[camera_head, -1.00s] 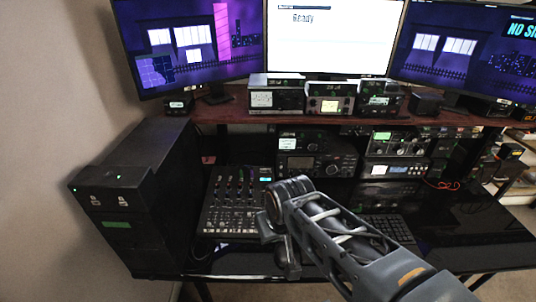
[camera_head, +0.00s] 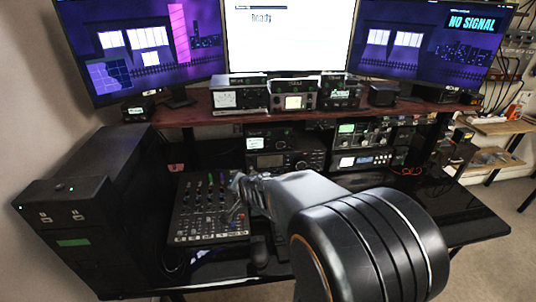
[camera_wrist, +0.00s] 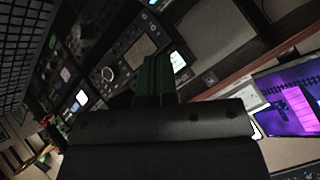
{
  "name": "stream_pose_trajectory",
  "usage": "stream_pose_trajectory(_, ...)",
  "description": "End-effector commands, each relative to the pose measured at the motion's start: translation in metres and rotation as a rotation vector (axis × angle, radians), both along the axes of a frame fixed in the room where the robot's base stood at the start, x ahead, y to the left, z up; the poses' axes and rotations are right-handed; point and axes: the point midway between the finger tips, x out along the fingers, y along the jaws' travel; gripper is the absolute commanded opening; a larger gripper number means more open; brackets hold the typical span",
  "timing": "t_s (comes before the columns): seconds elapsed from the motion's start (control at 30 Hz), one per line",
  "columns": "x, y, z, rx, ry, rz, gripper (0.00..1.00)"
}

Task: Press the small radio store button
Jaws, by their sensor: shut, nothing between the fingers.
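Several radios are in view, and I cannot tell which one is the small radio; its store button is too small to make out. A black radio with a screen and round knob (camera_head: 285,163) stands under the shelf, and it also shows, turned on its side, in the wrist view (camera_wrist: 134,54). My gripper (camera_head: 240,182) is in front of this radio, over the right part of the mixer (camera_head: 203,229). In the wrist view its dark fingers (camera_wrist: 156,75) are together with nothing between them, overlapping the radio's front. I see no clear contact.
More stacked radios (camera_head: 365,150) are to the right. A black computer tower (camera_head: 75,205) stands at the left.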

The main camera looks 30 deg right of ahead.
Motion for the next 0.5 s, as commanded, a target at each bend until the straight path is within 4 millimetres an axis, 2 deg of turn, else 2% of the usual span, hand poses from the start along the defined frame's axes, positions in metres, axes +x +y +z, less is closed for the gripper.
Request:
stream_pose_trajectory(0.03, 0.015, -0.021, -0.014, 0.058, -0.086, -0.092, 0.00)
stream_pose_trajectory(0.1, 0.033, -0.048, -0.021, 0.146, -0.232, -0.205, 0.00)
stream_pose_trajectory(0.2, 0.049, -0.083, -0.029, 0.268, -0.428, -0.330, 0.00)
stream_pose_trajectory(0.33, 0.057, -0.118, -0.038, 0.404, -0.638, -0.426, 0.00)
stream_pose_trajectory(0.5, 0.058, -0.144, -0.044, 0.522, -0.814, -0.476, 0.00)
